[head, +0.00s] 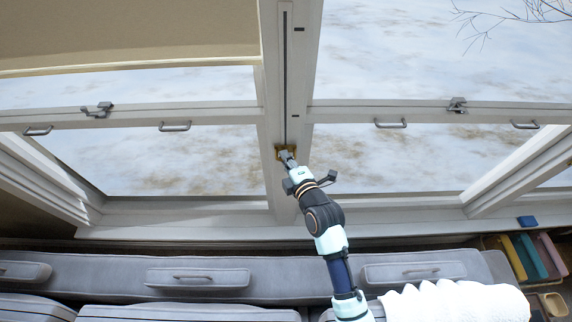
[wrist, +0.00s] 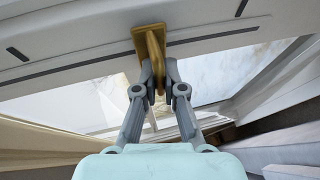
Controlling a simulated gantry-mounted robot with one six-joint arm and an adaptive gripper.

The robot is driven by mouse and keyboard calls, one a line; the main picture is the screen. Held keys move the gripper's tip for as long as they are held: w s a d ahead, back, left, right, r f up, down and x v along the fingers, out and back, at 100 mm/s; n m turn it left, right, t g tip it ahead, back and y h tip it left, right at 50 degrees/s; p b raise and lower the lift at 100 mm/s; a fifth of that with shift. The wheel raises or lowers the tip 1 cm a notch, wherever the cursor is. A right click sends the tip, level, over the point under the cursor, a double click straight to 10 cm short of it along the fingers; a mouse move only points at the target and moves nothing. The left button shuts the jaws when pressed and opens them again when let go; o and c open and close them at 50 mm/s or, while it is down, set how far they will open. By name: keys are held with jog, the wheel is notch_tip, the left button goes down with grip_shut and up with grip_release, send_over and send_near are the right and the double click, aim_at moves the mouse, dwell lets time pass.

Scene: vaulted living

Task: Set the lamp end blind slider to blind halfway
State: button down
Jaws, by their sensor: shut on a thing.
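The blind slider is a brass plate with a raised handle. It sits at the low end of a dark vertical slot (head: 285,75) in the white window post. In the head view the brass slider (head: 279,153) is mostly covered by my gripper (head: 287,156). In the wrist view the slider's handle (wrist: 154,47) stands between the fingers of my gripper (wrist: 158,78), which are shut on it. A beige blind (head: 130,30) hangs over the upper part of the left window, its lower edge above the crossbar. No lamp is in view.
Short dark marks, one high (head: 299,29) and one lower (head: 295,115), lie beside the slot. Window latches (head: 97,110) and pull handles (head: 175,127) line the crossbar. A grey cushioned bench (head: 110,278), a white throw (head: 455,303) and several books (head: 530,257) are below.

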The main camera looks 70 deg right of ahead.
notch_tip(320, 180, up, 13)
jog(key=p, duration=0.6)
jog(key=shift+f, duration=0.2)
jog(key=c, duration=1.2)
grip_release()
jog(key=shift+c, duration=0.2)
jog(key=v, duration=1.2)
